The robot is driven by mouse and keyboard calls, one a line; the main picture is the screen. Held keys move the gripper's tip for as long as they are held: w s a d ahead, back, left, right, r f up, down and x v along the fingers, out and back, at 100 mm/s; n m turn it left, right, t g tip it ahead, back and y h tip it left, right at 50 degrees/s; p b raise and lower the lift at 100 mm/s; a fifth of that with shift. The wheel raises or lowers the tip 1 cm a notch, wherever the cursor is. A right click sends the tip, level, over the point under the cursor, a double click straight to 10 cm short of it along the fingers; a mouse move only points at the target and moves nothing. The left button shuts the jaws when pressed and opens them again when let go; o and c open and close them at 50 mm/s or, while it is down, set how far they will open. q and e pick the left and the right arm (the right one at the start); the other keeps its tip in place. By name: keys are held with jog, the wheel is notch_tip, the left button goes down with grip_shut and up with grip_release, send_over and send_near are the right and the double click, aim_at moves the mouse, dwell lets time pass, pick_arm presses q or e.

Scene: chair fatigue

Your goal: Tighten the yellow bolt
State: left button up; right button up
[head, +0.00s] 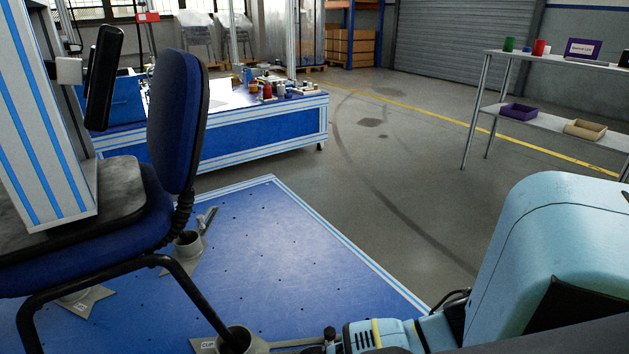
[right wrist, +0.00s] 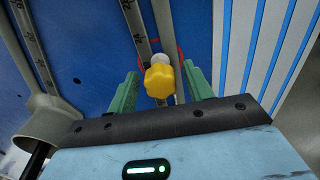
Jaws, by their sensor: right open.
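The yellow bolt (right wrist: 158,84), a lobed knob with a pale shank, shows in the right wrist view in front of grey metal bars and a thin red line. My right gripper (right wrist: 160,70) has two green fingers, spread apart, one on each side of the bolt. Gaps show between the fingers and the bolt, so it is open and not gripping; how deep the bolt sits between them is hard to tell. I cannot make out the bolt in the head view. My left gripper is not in view.
A blue office chair (head: 176,120) stands on a blue platform (head: 290,245), its black legs in grey cup holders (head: 187,242). A striped block (head: 45,120) rests on the seat. Behind are a blue workbench (head: 265,128) and a shelf (head: 560,122). Open floor lies between.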

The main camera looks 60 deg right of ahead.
dwell(0.3)
jog(key=shift+n, duration=0.3)
jog(key=n, duration=0.3)
jog(key=n, duration=0.4)
